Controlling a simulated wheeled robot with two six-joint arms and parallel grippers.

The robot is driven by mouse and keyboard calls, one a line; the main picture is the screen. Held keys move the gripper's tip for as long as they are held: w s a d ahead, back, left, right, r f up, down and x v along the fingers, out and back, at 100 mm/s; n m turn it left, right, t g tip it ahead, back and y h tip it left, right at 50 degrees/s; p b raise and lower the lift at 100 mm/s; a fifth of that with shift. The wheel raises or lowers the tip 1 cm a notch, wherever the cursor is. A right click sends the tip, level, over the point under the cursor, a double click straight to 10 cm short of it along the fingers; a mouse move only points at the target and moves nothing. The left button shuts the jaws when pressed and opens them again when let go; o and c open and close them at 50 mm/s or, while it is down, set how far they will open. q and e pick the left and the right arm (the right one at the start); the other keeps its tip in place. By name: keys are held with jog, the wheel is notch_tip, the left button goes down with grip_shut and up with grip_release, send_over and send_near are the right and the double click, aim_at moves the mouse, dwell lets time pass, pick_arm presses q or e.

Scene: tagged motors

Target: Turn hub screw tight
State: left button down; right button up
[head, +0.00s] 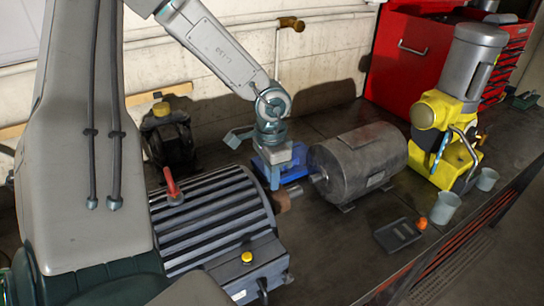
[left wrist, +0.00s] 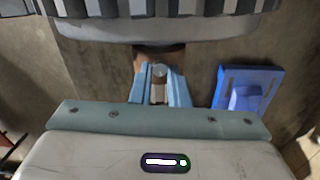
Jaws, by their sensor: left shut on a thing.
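The large ribbed motor (head: 205,215) stands in front, with a brownish hub (head: 282,199) on its shaft end. The hub also shows in the left wrist view (left wrist: 158,52), below the ribbed body. My left gripper (head: 277,181) points down at the hub. In the left wrist view its two blue-grey fingers (left wrist: 160,88) are shut on a small grey piece against the hub, apparently the hub screw (left wrist: 159,72). The screw is mostly hidden by the fingers, so I cannot tell how deep it sits. My right gripper is not in view.
A blue block (left wrist: 245,90) lies close beside the gripper. A grey round motor (head: 360,160) stands to the right with its shaft toward the hub. A yellow-and-grey machine (head: 450,115), a red tool cabinet (head: 412,52) and a dark tray (head: 397,235) are farther right.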

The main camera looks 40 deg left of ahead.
pick_arm(q)
jog(key=c, duration=1.6)
grip_release()
jog(key=shift+o, duration=1.1)
jog(key=shift+s+d+r, duration=0.1)
jog(key=shift+r+p, duration=0.25)
jog(key=shift+p, duration=0.05)
notch_tip(320, 180, up, 10)
jog(key=p, duration=1)
jog(key=shift+a+r+p, duration=0.15)
jog(key=shift+a+p, duration=0.15)
jog(key=shift+p, duration=0.1)
